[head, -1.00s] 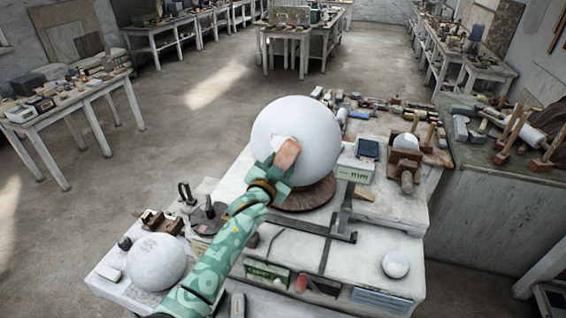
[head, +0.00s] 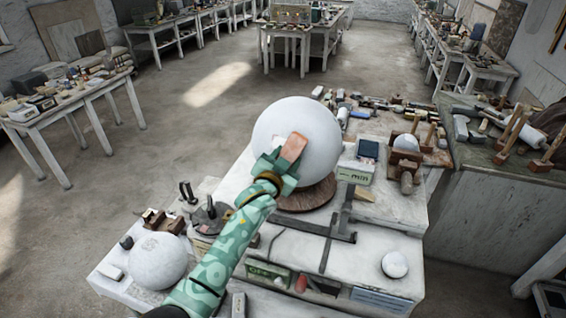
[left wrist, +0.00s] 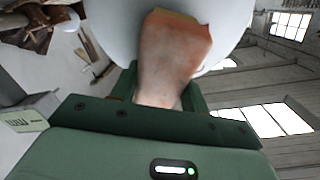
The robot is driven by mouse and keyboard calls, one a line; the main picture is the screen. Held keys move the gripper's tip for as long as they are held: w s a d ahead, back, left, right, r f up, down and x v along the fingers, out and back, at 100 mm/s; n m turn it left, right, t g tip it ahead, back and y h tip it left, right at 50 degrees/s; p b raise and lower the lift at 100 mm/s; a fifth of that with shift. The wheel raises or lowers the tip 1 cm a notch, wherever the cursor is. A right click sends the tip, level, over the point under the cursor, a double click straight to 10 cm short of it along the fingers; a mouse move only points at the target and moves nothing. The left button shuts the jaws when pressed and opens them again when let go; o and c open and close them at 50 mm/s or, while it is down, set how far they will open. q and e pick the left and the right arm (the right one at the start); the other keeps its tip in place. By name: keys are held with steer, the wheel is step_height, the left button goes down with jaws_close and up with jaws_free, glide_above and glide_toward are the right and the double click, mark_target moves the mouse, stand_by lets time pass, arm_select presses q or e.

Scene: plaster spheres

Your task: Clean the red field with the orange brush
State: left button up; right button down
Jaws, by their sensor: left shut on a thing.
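A large white plaster sphere (head: 303,125) rests on a round brown stand (head: 310,196) on the workbench. My left gripper (head: 278,164) is in front of the sphere's lower left side, shut on the orange brush (head: 293,147). The brush is a worn, pinkish-orange block, tilted with its upper end at the sphere. In the left wrist view the brush (left wrist: 172,55) stands up from the jaws against the sphere (left wrist: 112,28); I cannot tell whether it touches. No red field shows clearly; the brush and gripper cover part of the sphere. My right gripper is not in view.
A smaller grey-white sphere (head: 157,261) sits at the front left and a small white ball (head: 394,264) at the front right. A dark metal square (head: 342,225) lies right of the stand. Tools crowd the bench's back and right side. Open floor lies left.

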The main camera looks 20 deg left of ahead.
arm_select(q)
steer(key=shift+w+d+r, duration=0.15)
steer(key=shift+d+r, duration=0.05)
steer(key=shift+r, duration=0.15)
steer(key=shift+s+a+f, duration=0.25)
steer(key=shift+s+f, duration=0.1)
steer(key=shift+s, duration=0.2)
steer(key=shift+s+a+f, duration=0.25)
steer(key=shift+s+f, duration=0.1)
steer(key=shift+s, duration=0.15)
